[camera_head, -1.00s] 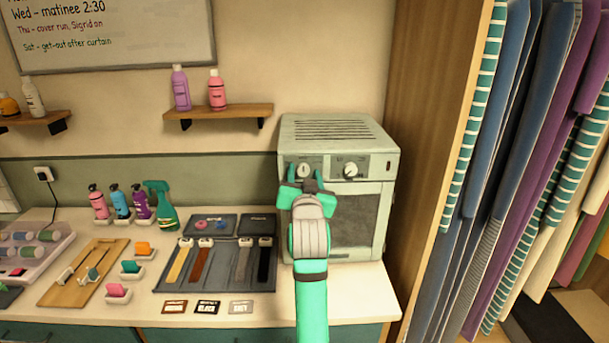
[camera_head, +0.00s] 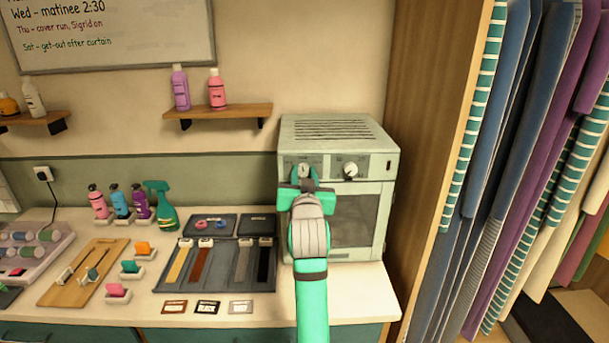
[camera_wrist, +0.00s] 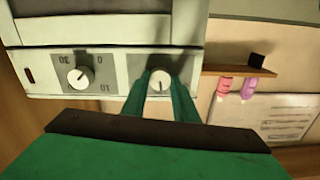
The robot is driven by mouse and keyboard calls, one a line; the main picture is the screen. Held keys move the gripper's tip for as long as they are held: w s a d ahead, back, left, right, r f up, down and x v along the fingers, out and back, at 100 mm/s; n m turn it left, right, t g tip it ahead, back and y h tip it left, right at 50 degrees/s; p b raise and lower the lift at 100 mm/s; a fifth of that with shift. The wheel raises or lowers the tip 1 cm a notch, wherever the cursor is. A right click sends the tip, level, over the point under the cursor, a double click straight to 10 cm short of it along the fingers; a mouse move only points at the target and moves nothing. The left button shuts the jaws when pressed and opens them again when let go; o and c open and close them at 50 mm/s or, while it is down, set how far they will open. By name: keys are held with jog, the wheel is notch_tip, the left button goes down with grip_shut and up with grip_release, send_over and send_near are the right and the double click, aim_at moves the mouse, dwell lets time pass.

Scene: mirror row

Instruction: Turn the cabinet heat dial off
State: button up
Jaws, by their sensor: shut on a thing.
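The pale cabinet (camera_head: 362,220) stands on the counter, with two white round dials on its upper front panel. The left dial (camera_head: 304,170) is between the fingers of my gripper (camera_head: 305,177), which is shut on it. In the wrist view, which is upside down, the same dial (camera_wrist: 160,77) sits between the two green fingertips (camera_wrist: 162,88), its dark pointer mark running near vertical. The other dial (camera_head: 351,170) is free; in the wrist view (camera_wrist: 79,77) it has 0, 10 and 30 around it. The gripped dial's own markings are too small or hidden to read.
A tall wooden panel (camera_head: 432,130) and hanging striped and blue cloths (camera_head: 500,190) stand close on the right. A shelf (camera_head: 218,112) with two bottles is up left. A dark tray (camera_head: 218,285) of strips lies on the counter to the left.

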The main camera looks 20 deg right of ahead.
jog(key=n, duration=1)
jog(key=shift+n, duration=0.3)
dwell(0.4)
jog(key=o, duration=1.1)
jog(key=shift+c, duration=0.2)
jog(key=v, duration=1)
jog(key=shift+s, duration=0.35)
